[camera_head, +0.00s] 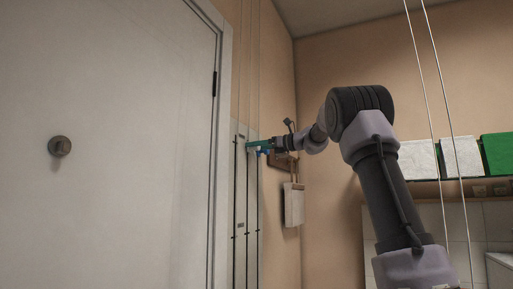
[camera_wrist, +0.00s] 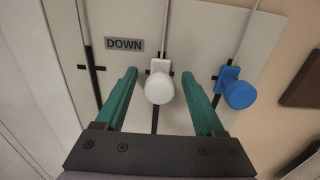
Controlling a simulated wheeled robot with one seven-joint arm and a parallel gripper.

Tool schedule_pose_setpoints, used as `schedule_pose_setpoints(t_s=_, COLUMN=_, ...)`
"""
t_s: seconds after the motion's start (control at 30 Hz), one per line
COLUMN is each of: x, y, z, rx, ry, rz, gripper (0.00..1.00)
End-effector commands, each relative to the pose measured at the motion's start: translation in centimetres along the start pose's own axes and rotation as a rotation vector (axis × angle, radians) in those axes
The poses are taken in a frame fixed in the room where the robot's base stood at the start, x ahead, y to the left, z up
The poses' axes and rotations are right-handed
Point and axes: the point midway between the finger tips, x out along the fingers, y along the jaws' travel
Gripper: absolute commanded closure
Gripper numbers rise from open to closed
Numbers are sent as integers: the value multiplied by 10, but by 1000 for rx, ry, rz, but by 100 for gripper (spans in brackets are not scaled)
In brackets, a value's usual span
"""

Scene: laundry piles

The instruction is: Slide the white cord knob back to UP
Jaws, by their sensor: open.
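The white knob (camera_wrist: 159,88) sits on a white bracket in a dark slot of the pale wall panel (camera_wrist: 199,28), close to a plate reading DOWN (camera_wrist: 124,44). My gripper (camera_wrist: 159,75) is open, with one green finger on each side of the white knob; I cannot tell whether they touch it. In the head view my gripper (camera_head: 257,146) is at the upper part of the slotted panel (camera_head: 246,215) beside the door, hiding the white knob. No readable UP plate shows.
A blue knob (camera_wrist: 239,93) sits just right of my right finger. A dark slider (camera_wrist: 89,60) is in the slot to the left. A white door (camera_head: 110,130) stands left. Folded cloths (camera_head: 462,157) lie on a shelf.

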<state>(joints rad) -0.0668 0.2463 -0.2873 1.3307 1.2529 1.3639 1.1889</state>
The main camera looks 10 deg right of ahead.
Motion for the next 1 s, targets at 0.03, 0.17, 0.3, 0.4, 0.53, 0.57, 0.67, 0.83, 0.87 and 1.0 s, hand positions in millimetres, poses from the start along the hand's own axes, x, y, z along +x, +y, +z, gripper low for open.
schedule_pose_setpoints(t_s=0.03, x=0, y=0, z=0, rx=0, ry=0, rz=0, gripper=41)
schedule_pose_setpoints(t_s=0.17, x=0, y=0, z=0, rx=0, ry=0, rz=0, gripper=90)
schedule_pose_setpoints(t_s=0.3, x=0, y=0, z=0, rx=0, ry=0, rz=0, gripper=100)
schedule_pose_setpoints(t_s=0.4, x=0, y=0, z=0, rx=0, ry=0, rz=0, gripper=100)
schedule_pose_setpoints(t_s=0.53, x=0, y=0, z=0, rx=0, ry=0, rz=0, gripper=100)
schedule_pose_setpoints(t_s=0.57, x=0, y=0, z=0, rx=0, ry=0, rz=0, gripper=100)
schedule_pose_setpoints(t_s=0.67, x=-1, y=0, z=0, rx=0, ry=0, rz=0, gripper=100)
schedule_pose_setpoints(t_s=0.83, x=-1, y=0, z=0, rx=0, ry=0, rz=-1, gripper=100)
schedule_pose_setpoints(t_s=0.87, x=-1, y=0, z=0, rx=0, ry=0, rz=-1, gripper=100)
schedule_pose_setpoints(t_s=1.0, x=-1, y=0, z=0, rx=0, ry=0, rz=-1, gripper=100)
